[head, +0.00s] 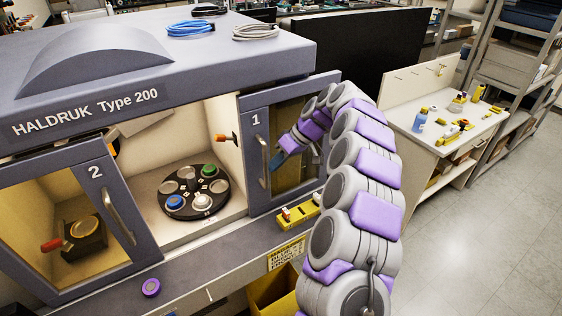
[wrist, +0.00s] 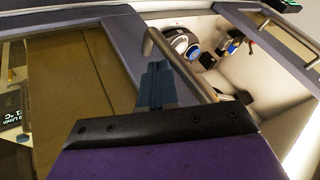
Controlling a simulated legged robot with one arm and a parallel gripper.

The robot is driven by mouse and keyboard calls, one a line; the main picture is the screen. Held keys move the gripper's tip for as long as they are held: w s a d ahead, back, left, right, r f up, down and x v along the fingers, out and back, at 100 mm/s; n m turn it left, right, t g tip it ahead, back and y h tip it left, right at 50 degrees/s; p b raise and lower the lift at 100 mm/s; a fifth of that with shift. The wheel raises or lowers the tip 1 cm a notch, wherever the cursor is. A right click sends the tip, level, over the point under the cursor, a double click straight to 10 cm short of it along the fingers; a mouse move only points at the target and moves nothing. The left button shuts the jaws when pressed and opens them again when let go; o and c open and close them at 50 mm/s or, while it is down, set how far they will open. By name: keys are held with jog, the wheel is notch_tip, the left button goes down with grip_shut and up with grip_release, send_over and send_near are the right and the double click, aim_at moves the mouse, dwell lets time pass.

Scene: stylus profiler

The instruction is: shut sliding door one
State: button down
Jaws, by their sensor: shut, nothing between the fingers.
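Sliding door one (head: 285,97), a grey frame marked 1 with a tinted pane, is at the right of the cabinet front. Between it and door two (head: 85,172) is a wide opening. Door one has a metal bar handle (head: 261,160) on its left edge; the handle also crosses the wrist view (wrist: 181,66). My gripper (head: 276,161) is shut and empty, just right of the handle in the head view, in front of the pane. Its blue fingers (wrist: 155,85) lie beside the handle in the wrist view; I cannot tell whether they touch it.
Inside the opening is a round black carousel (head: 187,208) with coloured pieces. A yellow rack (head: 298,214) stands on the ledge below door one, near my arm. A purple ring (head: 151,287) lies on the ledge. Cables (head: 197,27) lie on the cabinet top.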

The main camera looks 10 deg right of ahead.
jog(key=shift+s+d, duration=0.1)
jog(key=shift+d, duration=0.05)
dwell(0.3)
jog(key=s+a, duration=0.3)
jog(key=a, duration=0.7)
jog(key=s+a, duration=0.4)
jog(key=a, duration=0.6)
jog(key=s+a+p, duration=0.1)
jog(key=s+a, duration=0.2)
jog(key=a, duration=0.7)
jog(key=shift+s, duration=0.4)
jog(key=shift+d, duration=0.1)
